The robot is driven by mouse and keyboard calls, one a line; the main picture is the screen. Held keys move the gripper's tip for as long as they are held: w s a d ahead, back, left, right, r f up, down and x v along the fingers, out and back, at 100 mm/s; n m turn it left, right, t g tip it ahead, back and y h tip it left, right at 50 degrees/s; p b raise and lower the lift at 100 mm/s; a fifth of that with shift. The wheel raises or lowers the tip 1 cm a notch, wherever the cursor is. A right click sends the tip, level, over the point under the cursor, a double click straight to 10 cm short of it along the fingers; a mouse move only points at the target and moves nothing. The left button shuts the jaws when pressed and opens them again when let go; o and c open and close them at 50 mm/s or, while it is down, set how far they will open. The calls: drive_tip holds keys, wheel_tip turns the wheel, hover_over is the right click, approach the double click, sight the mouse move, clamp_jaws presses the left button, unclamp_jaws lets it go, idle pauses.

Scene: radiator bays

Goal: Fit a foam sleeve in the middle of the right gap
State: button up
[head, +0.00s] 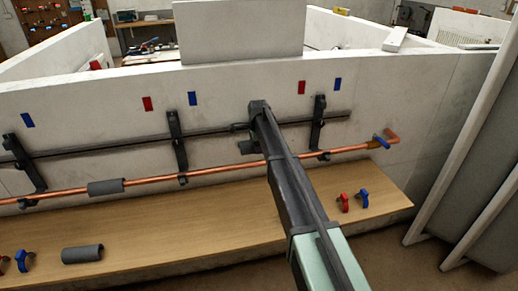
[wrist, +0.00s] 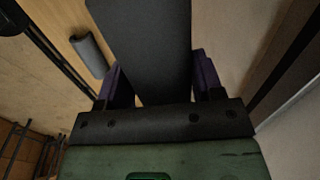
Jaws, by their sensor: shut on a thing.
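My gripper (wrist: 160,78) is shut on a dark grey foam sleeve (wrist: 152,35), held between two purple fingers in the wrist view. In the head view my gripper (head: 248,138) is in front of the wall at the right gap, between the middle bracket (head: 177,140) and the right bracket (head: 318,122). My arm hides most of it and the held sleeve, so I cannot tell whether the sleeve touches the copper pipe (head: 222,171). Another sleeve (head: 106,187) is around that pipe in the left gap.
A loose grey sleeve (head: 82,254) lies on the wooden bench (head: 190,228). Red (head: 343,202) and blue (head: 363,198) clips lie at its right end, others at its left. A black pipe (head: 90,148) runs above the copper one. White panels stand at the right.

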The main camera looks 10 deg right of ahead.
sight(256, 162)
drive_tip(key=shift+a, duration=0.2)
drive_tip(key=shift+a+f, duration=0.1)
drive_tip(key=shift+f, duration=0.1)
wheel_tip(256, 162, down, 9)
drive_tip(key=b, duration=0.9)
drive_tip(key=shift+r, duration=0.15)
drive_tip(key=shift+f+b, duration=0.35)
drive_tip(key=shift+b, duration=0.1)
drive_tip(key=o, duration=1)
drive_tip(key=shift+r, duration=0.1)
